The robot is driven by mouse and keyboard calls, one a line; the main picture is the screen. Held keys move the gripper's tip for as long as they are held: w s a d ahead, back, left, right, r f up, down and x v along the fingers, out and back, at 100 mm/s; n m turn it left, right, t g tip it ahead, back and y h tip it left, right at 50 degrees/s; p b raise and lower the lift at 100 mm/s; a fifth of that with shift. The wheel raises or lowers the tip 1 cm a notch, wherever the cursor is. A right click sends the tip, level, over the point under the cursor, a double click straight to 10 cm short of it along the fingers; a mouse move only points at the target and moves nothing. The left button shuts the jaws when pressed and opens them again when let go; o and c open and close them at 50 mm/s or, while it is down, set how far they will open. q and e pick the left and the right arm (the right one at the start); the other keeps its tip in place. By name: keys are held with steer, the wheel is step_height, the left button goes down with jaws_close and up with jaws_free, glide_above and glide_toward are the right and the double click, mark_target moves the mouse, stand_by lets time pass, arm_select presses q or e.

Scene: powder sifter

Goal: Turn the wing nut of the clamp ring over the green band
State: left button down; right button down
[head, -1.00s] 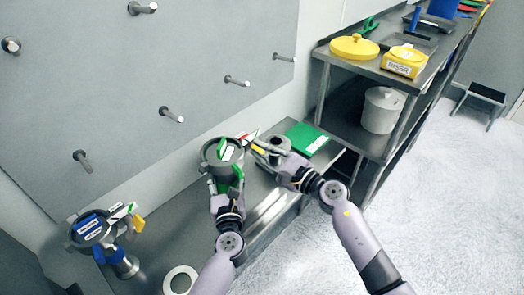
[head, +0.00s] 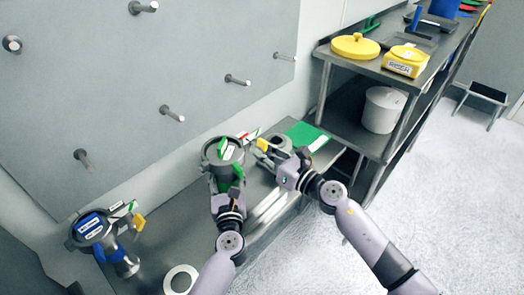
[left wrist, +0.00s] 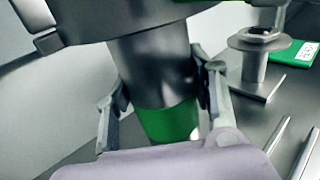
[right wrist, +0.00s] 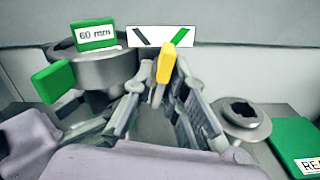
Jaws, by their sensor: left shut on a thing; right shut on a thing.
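The grey sifter body (head: 211,152) with a green "60 mm" tag (right wrist: 95,34) stands on the bench. In the left wrist view the green band (left wrist: 168,122) runs around its grey lower tube (left wrist: 155,70). My left gripper (head: 226,180) is shut around this tube at the band, one finger on each side (left wrist: 162,95). The yellow wing nut (right wrist: 165,63) stands upright at the clamp's side, in front of a white plate (right wrist: 145,37) with a dark and a green stripe. My right gripper (right wrist: 166,82) is shut on the wing nut. The clamp ring is largely hidden.
A grey flanged piece with a square hole (right wrist: 240,112) and a green labelled block (right wrist: 298,140) lie close to the right. A blue-tagged unit (head: 92,226) and a white ring (head: 181,279) are at the left. Pegs (head: 238,80) stick out of the wall panel.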

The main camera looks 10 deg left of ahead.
steer(key=m, duration=0.5)
steer(key=shift+r+m, duration=0.1)
steer(key=shift+m, duration=0.2)
stand_by(0.4)
steer(key=c, duration=1.7)
jaws_free()
steer(key=v, duration=1.2)
